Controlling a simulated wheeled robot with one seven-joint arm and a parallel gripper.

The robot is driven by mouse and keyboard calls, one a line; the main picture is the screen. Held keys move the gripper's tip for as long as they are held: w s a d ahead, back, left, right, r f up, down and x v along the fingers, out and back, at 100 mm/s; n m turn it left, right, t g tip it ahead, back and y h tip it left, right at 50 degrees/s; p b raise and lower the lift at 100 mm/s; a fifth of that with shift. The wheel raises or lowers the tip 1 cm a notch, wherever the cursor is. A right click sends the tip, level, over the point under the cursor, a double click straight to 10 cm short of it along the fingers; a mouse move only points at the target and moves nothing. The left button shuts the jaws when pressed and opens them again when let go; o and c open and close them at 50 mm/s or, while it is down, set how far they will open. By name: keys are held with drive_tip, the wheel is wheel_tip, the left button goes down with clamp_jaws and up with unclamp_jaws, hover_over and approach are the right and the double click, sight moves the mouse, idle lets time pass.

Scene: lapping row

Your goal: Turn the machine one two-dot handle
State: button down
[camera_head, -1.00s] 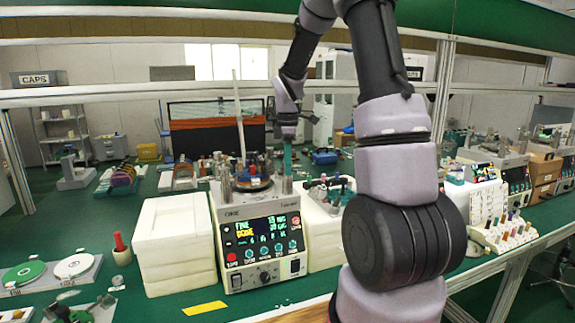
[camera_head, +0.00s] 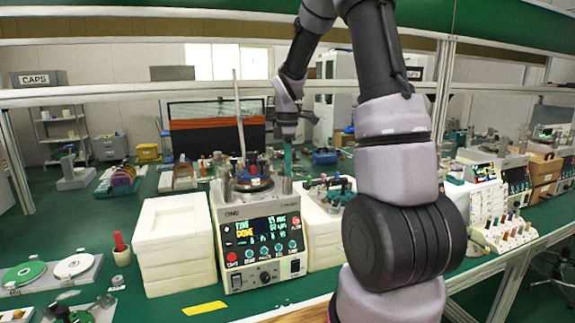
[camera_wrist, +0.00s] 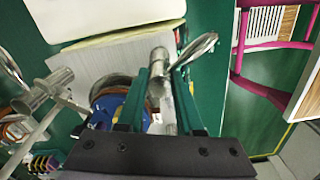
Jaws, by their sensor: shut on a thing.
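Machine one, a white lapping machine (camera_head: 228,222) with a lit display and several knobs, stands on the green bench in the middle of the head view. My gripper (camera_head: 287,157) reaches down over the right side of its top. In the wrist view, the green fingers of my gripper (camera_wrist: 160,85) are closed about a shiny metal cylindrical handle (camera_wrist: 158,62). No dots can be made out on it. A second metal cylinder (camera_wrist: 45,88) stands apart at the left, and a blue and brown round part (camera_wrist: 108,100) lies between them, partly hidden by a finger.
White block stacks (camera_head: 175,243) stand close on the machine's left, with another block (camera_head: 322,238) on its right. A thin pole (camera_head: 239,115) rises behind the machine top.

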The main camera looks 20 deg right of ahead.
drive_tip(key=shift+n, duration=0.3)
drive_tip(key=n, duration=0.5)
drive_tip(key=shift+d, duration=0.1)
drive_tip(key=n, duration=0.6)
drive_tip(key=shift+w+r, duration=0.1)
idle(0.3)
drive_tip(key=shift+n, duration=0.3)
drive_tip(key=c, duration=0.6)
unclamp_jaws()
drive_tip(key=shift+o, duration=0.2)
wheel_tip(320, 180, up, 11)
